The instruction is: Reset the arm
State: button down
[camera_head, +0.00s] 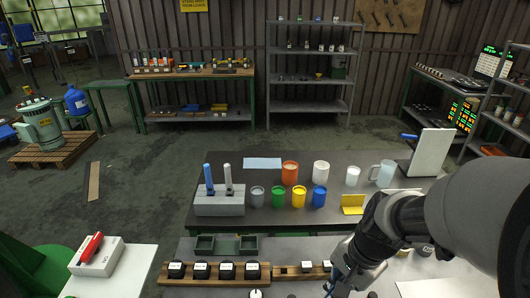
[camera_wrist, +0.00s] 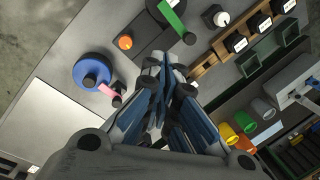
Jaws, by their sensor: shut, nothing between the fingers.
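My gripper (camera_wrist: 165,85) is shut and empty in the wrist view, with its blue-grey fingers together above the grey worktop. In the head view my gripper (camera_head: 335,281) is at the lower right, low over the front bench, at the right part of a wooden rack (camera_head: 290,274). My arm reaches in from the right edge and hides part of the bench. Whether the fingertips touch anything cannot be told.
Black-capped jars (camera_head: 226,270) stand in the rack. Behind are colored cups (camera_head: 299,197) and a grey holder (camera_head: 219,205) with two handles. The wrist view shows a blue round device (camera_wrist: 93,70) with a pink lever, an orange knob (camera_wrist: 125,42) and a green lever (camera_wrist: 173,18).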

jog(key=s+a+r+n+t+h+b, duration=0.1)
jog(key=s+r+n+t+b, duration=0.2)
jog(key=s+r+n, duration=0.5)
jog(key=s+n+b, duration=0.1)
jog(key=s+n, duration=0.1)
jog(key=s, duration=0.1)
jog(key=shift+s+a+r+n+h, duration=0.15)
jog(key=shift+s+a+n+h, duration=0.15)
jog(key=shift+h, duration=0.1)
